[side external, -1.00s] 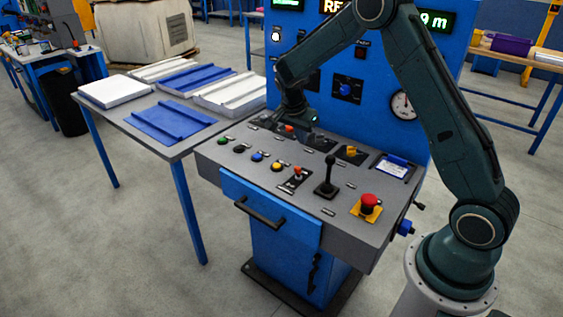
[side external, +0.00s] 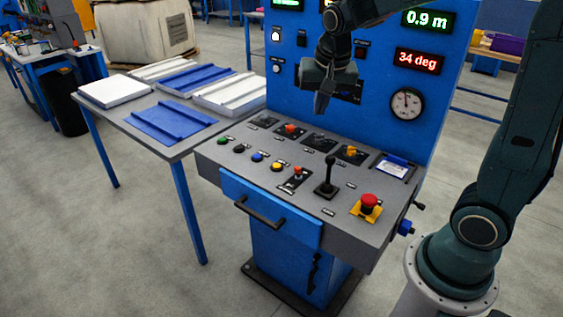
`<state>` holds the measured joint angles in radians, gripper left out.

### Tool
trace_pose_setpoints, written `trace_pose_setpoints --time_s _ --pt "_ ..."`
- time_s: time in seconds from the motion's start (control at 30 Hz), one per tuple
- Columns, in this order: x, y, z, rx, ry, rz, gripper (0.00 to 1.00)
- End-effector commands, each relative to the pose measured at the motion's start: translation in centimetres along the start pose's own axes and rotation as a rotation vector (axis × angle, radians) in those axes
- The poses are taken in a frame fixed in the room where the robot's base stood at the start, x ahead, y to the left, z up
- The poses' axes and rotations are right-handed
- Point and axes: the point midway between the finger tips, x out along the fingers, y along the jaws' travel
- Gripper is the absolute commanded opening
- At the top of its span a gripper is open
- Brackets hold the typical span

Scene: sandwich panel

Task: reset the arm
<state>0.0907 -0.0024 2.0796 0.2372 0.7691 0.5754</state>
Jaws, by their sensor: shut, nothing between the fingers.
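My gripper (side external: 321,104) hangs above the back of the control console (side external: 232,163), in front of the blue upright panel (side external: 385,135). Its fingers point down, are shut with nothing between them, and are clear of the console top. My wrist hides part of the panel behind it. The console top carries several coloured buttons, a black joystick lever (side external: 327,177) standing upright, and a red emergency stop (side external: 369,201) on a yellow base.
A grey table (side external: 180,150) with blue and white panels stands left of the console. A drawer handle (side external: 259,214) juts from the console front. The panel bears a round gauge (side external: 407,105) and displays reading "0.9 m" (side external: 427,19) and "34 deg" (side external: 417,62).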

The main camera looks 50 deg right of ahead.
Motion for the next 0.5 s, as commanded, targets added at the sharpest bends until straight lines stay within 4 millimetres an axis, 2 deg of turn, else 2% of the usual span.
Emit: trace_pose_setpoints --time_s 0.03,0.2,0.5 --pt "-1.1 0.3 0.8 -0.039 0.005 -0.02 0.0" --pt "-3.8 1.5 3.4 -0.174 0.015 -0.073 0.0" --pt "-7.2 3.9 8.4 -0.417 0.049 -0.161 0.0"
